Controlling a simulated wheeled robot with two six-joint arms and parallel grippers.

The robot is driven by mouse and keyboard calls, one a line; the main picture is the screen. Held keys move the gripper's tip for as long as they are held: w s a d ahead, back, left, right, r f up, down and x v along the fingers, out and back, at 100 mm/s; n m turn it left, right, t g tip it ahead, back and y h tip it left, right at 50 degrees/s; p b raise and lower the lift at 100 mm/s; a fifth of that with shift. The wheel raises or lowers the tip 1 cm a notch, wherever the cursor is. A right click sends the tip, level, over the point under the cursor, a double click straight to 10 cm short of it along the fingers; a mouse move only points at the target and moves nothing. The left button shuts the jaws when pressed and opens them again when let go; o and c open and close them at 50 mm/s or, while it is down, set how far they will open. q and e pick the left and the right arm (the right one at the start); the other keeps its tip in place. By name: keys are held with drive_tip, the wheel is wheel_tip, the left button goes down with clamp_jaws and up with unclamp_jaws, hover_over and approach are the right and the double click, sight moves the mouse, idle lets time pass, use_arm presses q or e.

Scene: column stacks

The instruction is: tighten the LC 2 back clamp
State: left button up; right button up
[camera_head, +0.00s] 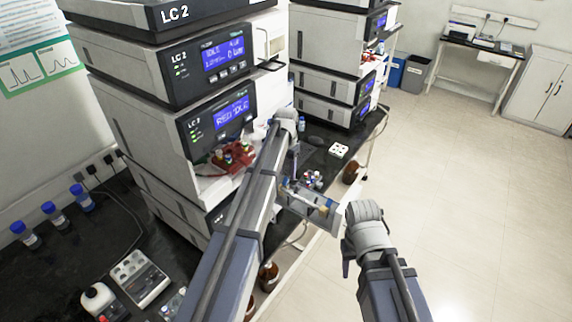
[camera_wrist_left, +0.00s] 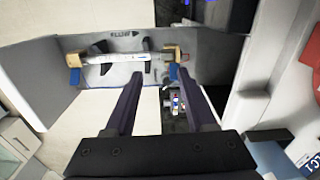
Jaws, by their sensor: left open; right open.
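A column lies in a holder with a grey panel (camera_wrist_left: 208,54), which stands at the stack's side in the head view. In the left wrist view the white column (camera_wrist_left: 115,59) lies across the panel in dark clips. A brass-coloured clamp with a blue lever (camera_wrist_left: 74,75) sits at its left end. A similar clamp (camera_wrist_left: 172,54) with a blue lever sits at its right end, nearer the stack. I cannot tell how tight either is. My left gripper (camera_wrist_left: 160,98) is open and empty, its fingers apart and pointing at the column.
The LC 2 stack (camera_head: 205,75) stands left of the holder, with a second stack (camera_head: 330,55) behind. Small vials (camera_head: 313,180) and a brown bottle (camera_head: 351,171) stand near the holder. Blue-capped bottles (camera_head: 53,212) are on the bench at left. The floor at right is clear.

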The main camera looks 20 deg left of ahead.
sight(286, 178)
use_arm(q)
drive_tip(key=w, duration=0.1)
drive_tip(key=w+a, duration=0.1)
drive_tip(key=w, duration=0.1)
drive_tip(key=shift+w+r, duration=0.2)
drive_tip(key=shift+w+a+r+m, duration=0.2)
drive_tip(key=shift+w+m, duration=0.1)
drive_tip(key=shift+w, duration=0.1)
drive_tip(key=shift+f, duration=0.1)
wheel_tip(286, 178, down, 8)
drive_tip(key=b, duration=0.7)
drive_tip(key=shift+b, duration=0.35)
drive_tip(key=shift+c, duration=0.2)
clamp_jaws()
